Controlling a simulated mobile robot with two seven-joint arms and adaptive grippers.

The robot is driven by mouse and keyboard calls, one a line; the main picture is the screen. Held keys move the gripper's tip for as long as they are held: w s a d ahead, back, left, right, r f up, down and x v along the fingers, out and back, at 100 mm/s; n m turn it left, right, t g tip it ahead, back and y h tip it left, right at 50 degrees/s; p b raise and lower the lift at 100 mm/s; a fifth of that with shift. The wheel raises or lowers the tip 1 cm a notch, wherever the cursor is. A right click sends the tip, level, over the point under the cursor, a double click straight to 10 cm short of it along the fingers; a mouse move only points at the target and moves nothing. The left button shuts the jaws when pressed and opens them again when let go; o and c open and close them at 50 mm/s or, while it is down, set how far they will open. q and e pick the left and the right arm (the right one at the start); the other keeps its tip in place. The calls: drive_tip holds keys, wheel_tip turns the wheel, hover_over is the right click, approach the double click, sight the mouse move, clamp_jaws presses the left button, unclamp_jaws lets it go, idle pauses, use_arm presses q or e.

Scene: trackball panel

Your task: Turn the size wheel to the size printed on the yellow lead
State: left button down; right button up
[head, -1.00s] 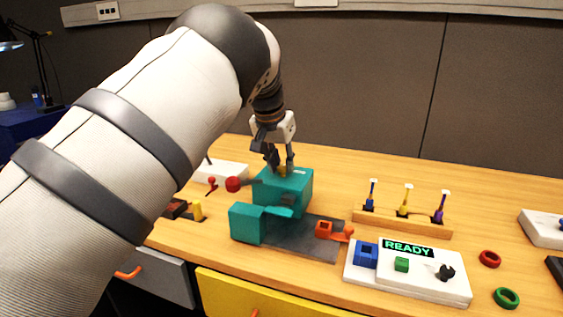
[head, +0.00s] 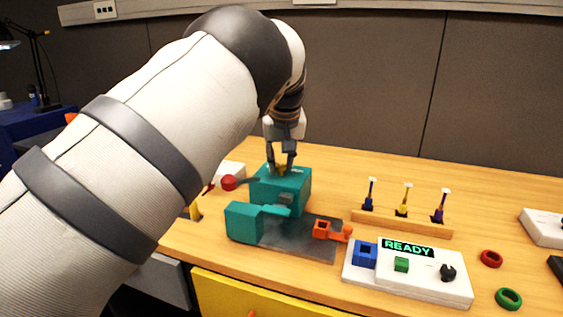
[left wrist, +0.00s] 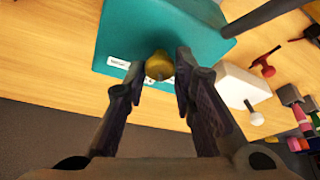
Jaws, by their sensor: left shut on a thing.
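The teal machine (head: 285,185) stands on the table with a small yellow-brown knob (head: 281,170) on its top, which looks like the size wheel. My left gripper (head: 281,165) reaches down from above and is shut on this knob. In the left wrist view the knob (left wrist: 159,66) sits between the two fingertips, with small white labels (left wrist: 118,62) beside it, too small to read. The yellow lead (head: 404,203) stands upright in a wooden rack (head: 428,226), between a blue and a purple one. The print on its white tag is unreadable. My right gripper is out of view.
A white panel (head: 405,280) with a READY display, a green button and a black knob lies at front right. An orange piece (head: 322,229) sits on the grey plate of the machine. Red (head: 491,258) and green (head: 508,298) rings lie farther right.

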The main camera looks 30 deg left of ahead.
use_arm(q)
drive_tip(key=shift+w+d+f+n+g+y+b, duration=0.1)
drive_tip(key=shift+n+g+y+b, duration=0.2)
drive_tip(key=shift+n, duration=0.55)
drive_tip(key=shift+f+n+g+y+b, duration=0.1)
drive_tip(key=shift+n+g+b, duration=0.2)
drive_tip(key=shift+n, duration=0.55)
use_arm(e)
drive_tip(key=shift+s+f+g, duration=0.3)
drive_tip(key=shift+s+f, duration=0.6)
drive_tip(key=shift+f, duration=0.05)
use_arm(q)
drive_tip(key=shift+r, duration=0.1)
drive_tip(key=c, duration=1.3)
unclamp_jaws()
drive_tip(key=v, duration=1.2)
